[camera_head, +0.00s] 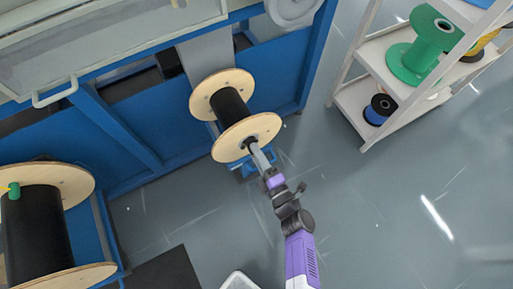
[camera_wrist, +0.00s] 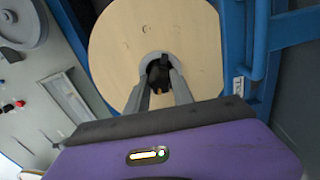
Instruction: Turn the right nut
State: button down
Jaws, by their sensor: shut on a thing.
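The right nut (camera_wrist: 158,76) is a dark piece at the centre of the round wooden flange of a cable spool. In the wrist view my gripper (camera_wrist: 160,72) has its two grey fingers on either side of the nut, shut on it. In the head view the spool (camera_head: 229,105) has two pale wooden flanges and a black wound core. My gripper (camera_head: 251,145) reaches the centre of its near flange there, and the nut is mostly hidden by the fingers.
A second large spool (camera_head: 38,235) with black cable stands at the lower left. A blue machine frame (camera_head: 150,130) runs behind both spools. A white shelf (camera_head: 370,80) with a green spool (camera_head: 428,45) stands at the upper right. The grey floor on the right is clear.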

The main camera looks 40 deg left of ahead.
jog(key=shift+f+m, duration=0.1)
jog(key=shift+m, duration=0.7)
jog(key=c, duration=1.1)
grip_release()
jog(key=shift+d+p, duration=0.1)
jog(key=shift+p, duration=0.2)
jog(key=p+v, duration=0.2)
jog(key=v, duration=0.5)
jog(key=shift+s+d, duration=0.2)
jog(key=shift+d, duration=0.15)
